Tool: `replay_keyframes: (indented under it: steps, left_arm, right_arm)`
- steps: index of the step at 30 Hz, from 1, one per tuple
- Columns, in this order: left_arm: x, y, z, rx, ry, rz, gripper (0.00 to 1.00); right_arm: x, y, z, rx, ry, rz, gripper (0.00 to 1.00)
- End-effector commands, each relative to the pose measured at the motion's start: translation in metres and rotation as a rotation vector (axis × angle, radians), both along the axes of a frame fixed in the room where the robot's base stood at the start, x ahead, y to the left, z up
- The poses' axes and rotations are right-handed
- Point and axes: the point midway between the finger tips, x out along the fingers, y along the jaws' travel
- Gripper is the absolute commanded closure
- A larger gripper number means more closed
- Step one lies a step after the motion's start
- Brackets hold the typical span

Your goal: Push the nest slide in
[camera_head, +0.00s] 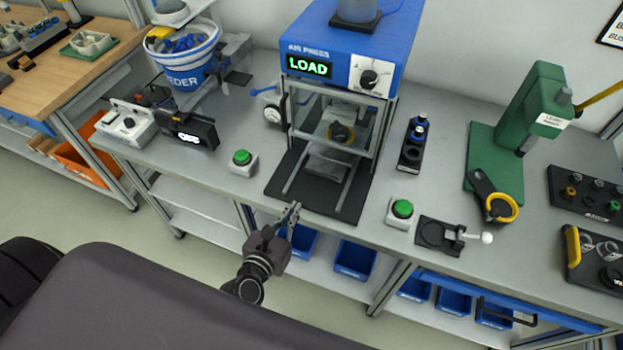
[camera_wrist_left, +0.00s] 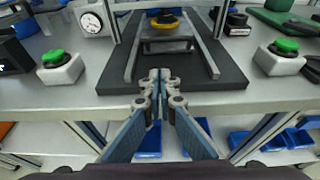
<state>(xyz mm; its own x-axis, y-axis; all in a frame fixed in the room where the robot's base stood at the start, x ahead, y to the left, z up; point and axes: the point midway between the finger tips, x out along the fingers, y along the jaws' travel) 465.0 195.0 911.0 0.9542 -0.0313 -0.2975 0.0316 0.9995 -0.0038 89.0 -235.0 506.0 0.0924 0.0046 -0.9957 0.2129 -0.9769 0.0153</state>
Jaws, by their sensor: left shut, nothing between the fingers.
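The air press (camera_head: 345,45) is blue, with a green display reading LOAD. Below its clear guard, two rails run forward over a black base plate (camera_head: 345,206). The grey nest slide (camera_head: 328,168) sits between the rails, towards their rear. A black and yellow round part (camera_head: 340,133) shows behind the guard, over the slide. In the left wrist view the slide (camera_wrist_left: 167,47) is straight ahead, with the part (camera_wrist_left: 165,20) above it. My left gripper (camera_head: 293,210) is shut and empty at the front edge of the plate, apart from the slide. My right gripper is out of view.
Green buttons stand left (camera_head: 242,158) and right (camera_head: 402,209) of the plate. A dial gauge (camera_head: 273,111) is by the press's left side. A black stand with blue-topped pieces (camera_head: 412,145) is to the right. The space between the rails in front of the slide looks clear.

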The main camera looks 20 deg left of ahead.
Motion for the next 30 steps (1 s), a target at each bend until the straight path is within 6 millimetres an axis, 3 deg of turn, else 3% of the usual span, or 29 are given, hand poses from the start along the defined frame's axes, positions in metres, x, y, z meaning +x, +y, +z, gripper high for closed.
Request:
replay_keyframes:
  steps: [12, 18, 24, 30]
  left_arm:
    - [0.08, -0.003, -0.029, 0.002, -0.002, -0.002, 1.0]
    - [0.109, -0.004, -0.028, 0.004, 0.0, -0.002, 1.0]
    - [0.123, -0.005, -0.028, 0.005, 0.001, -0.002, 1.0]
    - [0.125, -0.005, -0.028, 0.005, 0.002, -0.002, 1.0]
  right_arm:
    - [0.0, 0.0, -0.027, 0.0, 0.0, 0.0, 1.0]
    - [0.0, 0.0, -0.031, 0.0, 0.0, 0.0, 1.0]
    - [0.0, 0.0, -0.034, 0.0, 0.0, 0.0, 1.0]
    - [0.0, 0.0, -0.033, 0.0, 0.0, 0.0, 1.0]
